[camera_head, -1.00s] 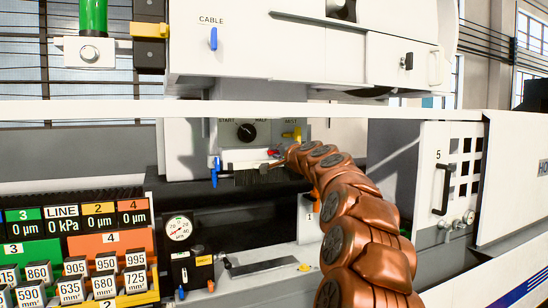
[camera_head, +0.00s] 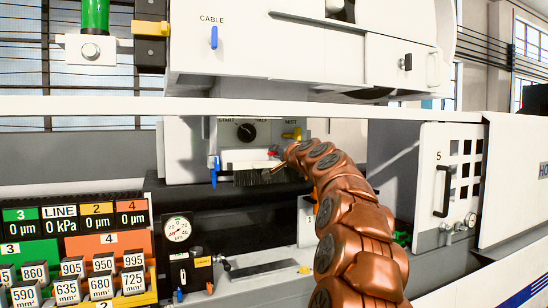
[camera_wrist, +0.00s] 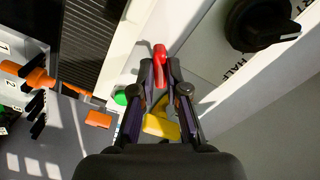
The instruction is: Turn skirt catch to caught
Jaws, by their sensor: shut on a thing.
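A red lever (camera_wrist: 160,62), which I take to be the skirt catch, stands between the fingertips of my gripper (camera_wrist: 160,72) in the wrist view. The fingers are closed on it from both sides. In the head view a small red part (camera_head: 272,153) shows just above the brush skirt (camera_head: 262,175), which has a white top strip and dark bristles. My gripper (camera_head: 279,165) is at the skirt's right end there, small and partly hidden by my arm. I cannot read the catch's setting.
A blue lever (camera_head: 214,171) hangs at the left. A gauge (camera_head: 178,229) and numbered blocks stand lower left. A white beam (camera_head: 250,108) crosses above the opening.

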